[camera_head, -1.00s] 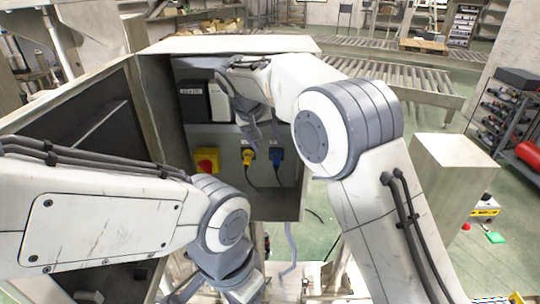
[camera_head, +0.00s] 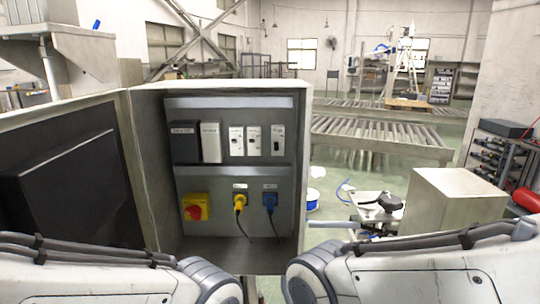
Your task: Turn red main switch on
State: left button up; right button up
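The red main switch (camera_head: 195,212) is a red knob on a yellow plate, low on the left of the panel inside an open grey cabinet (camera_head: 300,150). Its exact knob angle is too small to tell. The cabinet door (camera_head: 70,180) stands open to the left. Both my arms show only as links along the bottom edge, below the cabinet opening. Both grippers are out of the picture, so their state is hidden. Nothing covers the switch.
A yellow plug (camera_head: 239,201) and a blue plug (camera_head: 270,201) with black cables sit right of the switch. Breakers (camera_head: 253,140) line the row above. A pale box (camera_head: 450,202) stands right of the cabinet. Roller conveyors (camera_head: 380,135) run behind.

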aim_at(194, 211)
jog(key=u, duration=0.05)
jog(key=k, duration=0.5)
jog(key=z, duration=1.7)
jog(key=k, duration=0.95)
jog(key=u, duration=1.65)
jog(key=i, duration=0.5)
